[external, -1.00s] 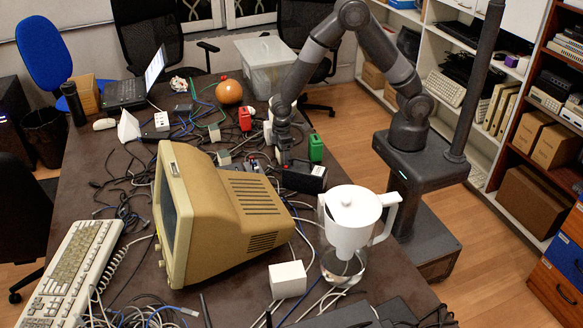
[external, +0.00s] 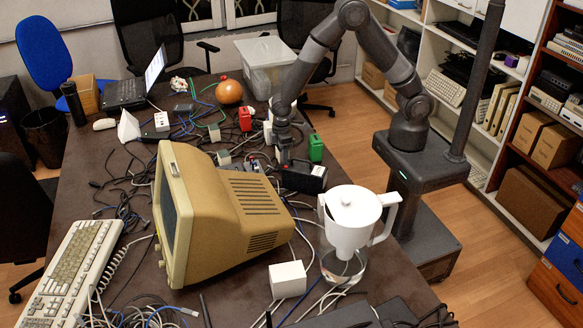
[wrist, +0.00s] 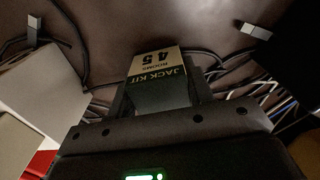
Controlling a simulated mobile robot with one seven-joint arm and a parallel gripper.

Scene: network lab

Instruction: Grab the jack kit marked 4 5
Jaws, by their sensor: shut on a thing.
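The jack kit (wrist: 158,72) is a small box with a cream and dark label reading "JACK KIT", "ROOMS" and "4 5". In the wrist view it sits between the two dark fingers of my gripper (wrist: 160,92), which is shut on it. In the external view my gripper (external: 284,158) points down at the cluttered table, behind the beige monitor (external: 225,215). The kit cannot be clearly made out there. Whether it touches the table is hard to tell.
A black box (external: 304,178) stands close to the right of my gripper, with a green block (external: 315,148) and a red block (external: 245,119) nearby. Tangled cables cover much of the table (external: 95,150). A white jug (external: 352,218) stands near the right edge.

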